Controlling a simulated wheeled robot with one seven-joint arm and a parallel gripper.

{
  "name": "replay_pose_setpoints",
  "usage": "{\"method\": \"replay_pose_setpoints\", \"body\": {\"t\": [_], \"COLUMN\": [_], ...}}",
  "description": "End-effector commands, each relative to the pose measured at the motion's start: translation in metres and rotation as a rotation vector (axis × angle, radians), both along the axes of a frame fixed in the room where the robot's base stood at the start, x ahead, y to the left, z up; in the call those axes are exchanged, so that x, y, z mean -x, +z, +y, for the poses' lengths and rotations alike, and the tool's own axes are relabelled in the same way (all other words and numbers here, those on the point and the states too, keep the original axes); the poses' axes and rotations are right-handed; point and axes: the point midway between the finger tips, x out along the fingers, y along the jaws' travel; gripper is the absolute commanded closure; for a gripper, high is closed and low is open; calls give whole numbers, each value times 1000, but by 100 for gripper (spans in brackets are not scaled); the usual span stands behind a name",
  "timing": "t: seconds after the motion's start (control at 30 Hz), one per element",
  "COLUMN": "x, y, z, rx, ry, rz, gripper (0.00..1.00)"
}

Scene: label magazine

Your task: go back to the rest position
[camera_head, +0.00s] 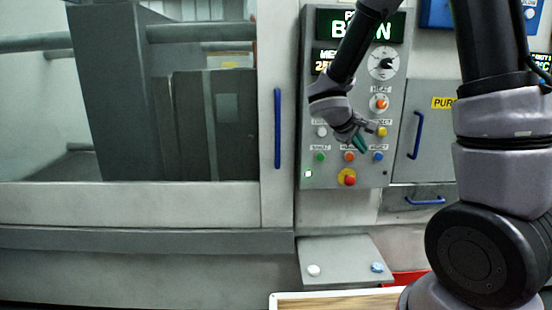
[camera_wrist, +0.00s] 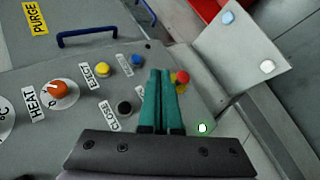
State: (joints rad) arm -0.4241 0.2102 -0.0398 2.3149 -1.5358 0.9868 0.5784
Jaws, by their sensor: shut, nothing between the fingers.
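My gripper (camera_head: 360,142) is in front of the lower part of the grey control panel (camera_head: 312,180) in the head view. In the wrist view its two green fingers (camera_wrist: 161,72) lie side by side, shut and empty. They point over the panel toward the red emergency button with a yellow base (camera_wrist: 181,78), which they partly cover. Whether the fingertips touch the panel cannot be told. The head view shows the emergency button (camera_head: 348,178) below the gripper. The panel's yellow button (camera_wrist: 106,60), blue button (camera_wrist: 138,59) and black button (camera_wrist: 124,108) show beside the fingers.
A shelf (camera_head: 345,255) with a white and a blue button juts out below the panel. A blue door handle (camera_head: 278,128) is left of the panel, another blue handle (camera_head: 416,134) right. An orange knob (camera_wrist: 60,89) stands on the panel. A wooden-topped surface (camera_head: 335,302) is at the bottom.

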Motion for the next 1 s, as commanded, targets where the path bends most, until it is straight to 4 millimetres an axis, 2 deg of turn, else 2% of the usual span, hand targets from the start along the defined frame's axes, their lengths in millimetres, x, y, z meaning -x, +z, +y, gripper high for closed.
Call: {"method": "replay_pose_setpoints", "body": {"t": [0.03,0.2,0.37,0.5,0.7,0.83,1.0], "x": [17,78,130,167,200,210,213], "y": [18,54,82,108,143,156,161], "z": [-14,-36,-34,-18,9,20,24], "rx": [-67,-313,-579,-827,-1116,-1216,-1253], "ry": [-80,-304,-456,-533,-560,-554,-551], "rz": [-14,-35,-77,-140,-237,-276,-288], "gripper": [100,100,100,100,100,100,100]}}
